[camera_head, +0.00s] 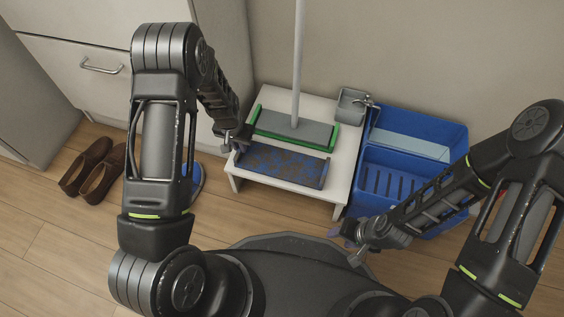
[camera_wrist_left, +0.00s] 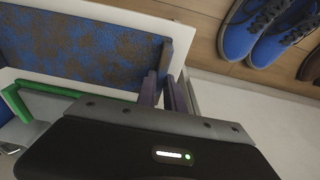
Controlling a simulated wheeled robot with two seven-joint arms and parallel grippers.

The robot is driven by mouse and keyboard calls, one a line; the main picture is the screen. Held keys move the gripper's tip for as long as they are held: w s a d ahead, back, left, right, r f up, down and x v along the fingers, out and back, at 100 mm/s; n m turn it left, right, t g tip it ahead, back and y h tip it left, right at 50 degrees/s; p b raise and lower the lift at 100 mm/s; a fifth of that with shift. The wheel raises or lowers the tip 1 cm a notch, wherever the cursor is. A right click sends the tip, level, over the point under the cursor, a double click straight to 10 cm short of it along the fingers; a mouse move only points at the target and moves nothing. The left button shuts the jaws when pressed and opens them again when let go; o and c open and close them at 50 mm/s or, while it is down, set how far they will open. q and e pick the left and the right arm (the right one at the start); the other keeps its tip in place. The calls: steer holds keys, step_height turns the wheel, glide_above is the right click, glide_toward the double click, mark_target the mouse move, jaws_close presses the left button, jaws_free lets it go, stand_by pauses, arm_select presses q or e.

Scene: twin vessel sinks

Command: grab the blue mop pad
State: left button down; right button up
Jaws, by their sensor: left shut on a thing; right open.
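The blue mop pad (camera_head: 283,165), mottled with brown, lies flat on the front of a small white stool (camera_head: 342,176). It also shows in the left wrist view (camera_wrist_left: 85,45), with a brownish strip along its end. My left gripper (camera_head: 234,144) is at the pad's left end, shut on that end strip; its fingers (camera_wrist_left: 164,92) show in the left wrist view, and the exact contact is partly hidden. My right gripper (camera_head: 352,246) is open and empty, low in front of the blue bucket, apart from the pad.
A mop with a grey head (camera_head: 294,129), green pad (camera_head: 265,140) and upright pole (camera_head: 298,60) stands behind the blue pad. A blue two-part bucket (camera_head: 391,185) and a small grey container (camera_head: 352,104) are to the right. Brown shoes (camera_head: 101,172) and blue shoes (camera_wrist_left: 262,30) are on the floor.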

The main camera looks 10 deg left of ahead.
arm_select(q)
steer(key=shift+r, duration=0.15)
step_height(320, 180, up, 10)
steer(key=p, duration=0.4)
stand_by(0.8)
